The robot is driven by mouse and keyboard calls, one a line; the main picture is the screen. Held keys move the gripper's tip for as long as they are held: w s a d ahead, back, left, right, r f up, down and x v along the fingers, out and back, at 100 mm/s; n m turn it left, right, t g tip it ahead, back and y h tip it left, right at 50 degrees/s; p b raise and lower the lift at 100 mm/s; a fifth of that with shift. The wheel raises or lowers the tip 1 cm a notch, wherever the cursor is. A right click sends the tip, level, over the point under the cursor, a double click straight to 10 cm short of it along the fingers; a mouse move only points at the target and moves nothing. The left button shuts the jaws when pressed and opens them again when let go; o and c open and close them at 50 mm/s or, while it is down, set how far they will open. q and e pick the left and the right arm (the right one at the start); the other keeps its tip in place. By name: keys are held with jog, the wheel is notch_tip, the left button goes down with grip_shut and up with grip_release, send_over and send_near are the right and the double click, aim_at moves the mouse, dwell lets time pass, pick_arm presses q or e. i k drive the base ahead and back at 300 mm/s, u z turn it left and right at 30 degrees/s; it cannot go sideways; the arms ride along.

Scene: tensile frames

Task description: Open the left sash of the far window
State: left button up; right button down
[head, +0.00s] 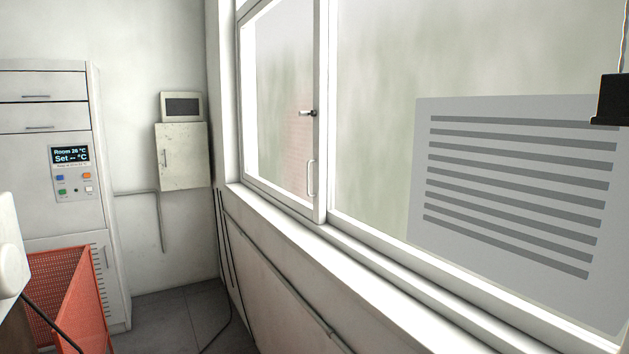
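The window fills the right of the head view. Its left sash (319,60) is a white-framed pane that appears to sit flush in the frame. A small dark-tipped latch handle (307,113) points left, roughly level, from the sash's right upright. A white vertical pull handle (311,178) is lower on the same upright. To its right is a large pane with a grey striped panel (515,185) in front of or on it; I cannot tell which. Neither of my grippers shows.
A white sill (290,225) runs below the window. A wall box (182,157) hangs in the corner. Dark cables lie on the grey floor (185,318).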

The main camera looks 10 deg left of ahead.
aim_at(316, 212)
jog(key=u, duration=0.85)
jog(key=i, duration=1.5)
jog(key=z, duration=0.35)
